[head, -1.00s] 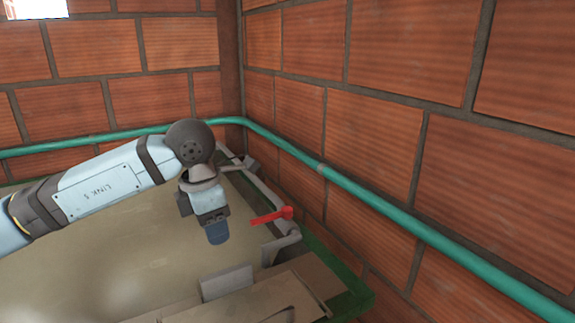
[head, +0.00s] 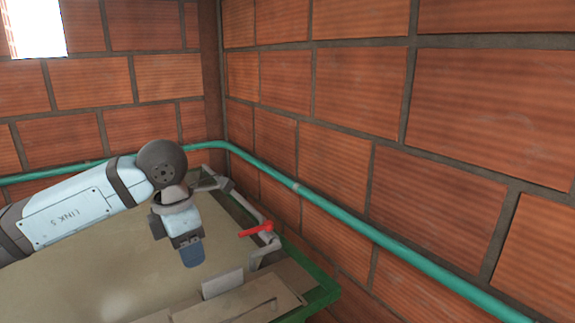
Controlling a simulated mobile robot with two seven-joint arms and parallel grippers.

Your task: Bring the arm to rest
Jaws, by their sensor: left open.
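My left gripper (head: 191,253) hangs at the end of my light-blue left arm (head: 75,212), which comes in from the left. It points down over the tan surface of a machine or table, left of a red lever (head: 257,229). It is open and nothing shows in it. The gap between its fingers is hard to make out from this side. It looks apart from the red lever. My right gripper is out of view.
A tan surface (head: 90,275) with a green frame (head: 322,292) fills the lower left. A grey pipe (head: 240,203) runs along its right edge. A green pipe (head: 345,222) follows the brick walls (head: 480,100) behind and to the right.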

